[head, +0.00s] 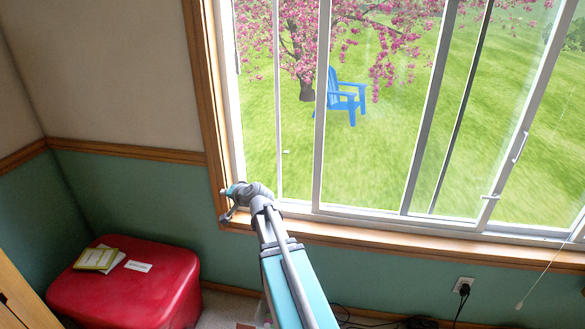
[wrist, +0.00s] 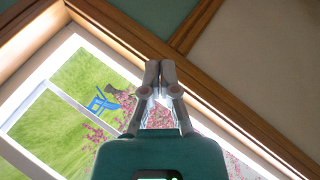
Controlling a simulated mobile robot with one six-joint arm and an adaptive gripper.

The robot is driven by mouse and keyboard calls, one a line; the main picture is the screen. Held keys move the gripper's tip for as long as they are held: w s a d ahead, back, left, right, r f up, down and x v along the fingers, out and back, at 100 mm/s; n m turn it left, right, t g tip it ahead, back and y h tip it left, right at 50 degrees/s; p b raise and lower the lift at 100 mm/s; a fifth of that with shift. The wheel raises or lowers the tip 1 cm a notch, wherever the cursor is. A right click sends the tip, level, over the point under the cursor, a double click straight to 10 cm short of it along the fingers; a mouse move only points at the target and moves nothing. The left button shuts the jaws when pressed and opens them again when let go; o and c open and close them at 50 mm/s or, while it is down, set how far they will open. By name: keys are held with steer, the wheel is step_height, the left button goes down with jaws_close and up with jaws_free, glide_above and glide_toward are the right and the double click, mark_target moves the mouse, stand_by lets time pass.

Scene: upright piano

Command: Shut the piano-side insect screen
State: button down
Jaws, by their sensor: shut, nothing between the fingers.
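The window (head: 370,140) has several sliding panels with upright frames. A slim pale upright (head: 277,100) with a small tab (head: 285,152) stands a little right of the left jamb, with a gap between; it looks like an insect screen's edge, but the mesh is too fine to make out. My gripper (head: 226,205) is low at the window's left side, in front of the wooden frame. In the wrist view my gripper (wrist: 160,66) is shut and empty, its fingertips over the wooden trim (wrist: 190,85). I cannot tell whether it touches the trim.
A red lidded bin (head: 125,285) with books (head: 98,258) on it stands at lower left. A wooden sill (head: 380,238) runs under the window. Pull handles (head: 520,147) are on the right panels. A cord (head: 540,280) hangs at right, near a plugged outlet (head: 463,286).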

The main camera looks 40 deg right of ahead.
mark_target(291, 151)
steer(key=s+d+f+m+t+h+b, duration=0.1)
steer(key=s+d+m+h+b, duration=0.2)
steer(key=d, duration=2.7)
steer(key=m+h+b, duration=0.4)
steer(key=m+h, duration=0.5)
steer(key=m, duration=0.3)
steer(key=shift+s+d+t+h, duration=0.2)
steer(key=shift+d+t+h, duration=0.1)
steer(key=shift+t, duration=0.1)
steer(key=shift+w, duration=0.15)
steer(key=x, duration=1)
steer(key=shift+w+d+f, duration=0.1)
steer(key=shift+w+d, duration=0.05)
steer(key=shift+d, duration=0.1)
steer(key=shift+w+a, duration=0.65)
steer(key=shift+a, duration=0.35)
steer(key=shift+w+a, duration=0.55)
steer(key=shift+w, duration=0.05)
steer(key=shift+a, duration=0.1)
